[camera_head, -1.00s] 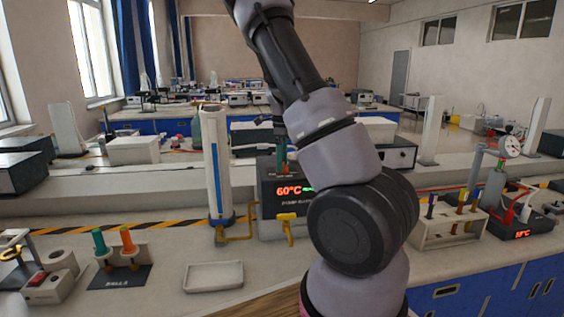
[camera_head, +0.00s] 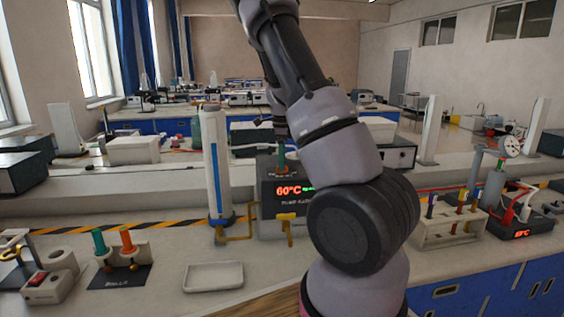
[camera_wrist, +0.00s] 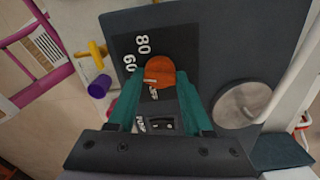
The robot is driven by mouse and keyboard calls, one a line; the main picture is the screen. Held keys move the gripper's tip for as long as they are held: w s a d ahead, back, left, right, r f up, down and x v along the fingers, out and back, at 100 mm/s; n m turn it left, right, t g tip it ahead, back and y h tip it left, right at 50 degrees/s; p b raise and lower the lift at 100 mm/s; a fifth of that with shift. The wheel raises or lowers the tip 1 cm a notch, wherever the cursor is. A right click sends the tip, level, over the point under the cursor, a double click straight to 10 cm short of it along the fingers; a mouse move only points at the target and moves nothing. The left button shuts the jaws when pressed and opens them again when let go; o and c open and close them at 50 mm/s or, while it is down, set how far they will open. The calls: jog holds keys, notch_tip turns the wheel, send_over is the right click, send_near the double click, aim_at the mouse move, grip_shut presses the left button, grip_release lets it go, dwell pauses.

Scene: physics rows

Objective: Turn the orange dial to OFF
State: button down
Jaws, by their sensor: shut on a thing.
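The orange dial (camera_wrist: 160,71) is a round knob on a dark panel (camera_wrist: 128,42) in the wrist view. White labels 60 and 80 are to its left, and a label that looks like OFF is just below it. A pale mark shows at the dial's lower edge, on the side near that label. My gripper (camera_wrist: 160,85) has its teal fingers on either side of the dial and is shut on it. The head view shows the dark box (camera_head: 268,217) with a red 60°C display; my arm hides the dial there.
A round metal disc (camera_wrist: 237,104) lies right of the dial, and a purple cylinder (camera_wrist: 99,87) is at left. In the head view, a tall white column (camera_head: 215,165) stands left of the box, an empty tray (camera_head: 213,276) in front, and a tube rack (camera_head: 450,232) at right.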

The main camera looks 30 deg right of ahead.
jog(key=n, duration=1.2)
jog(key=shift+n, duration=2)
jog(key=shift+c, duration=1.6)
grip_release()
jog(key=shift+r, duration=0.15)
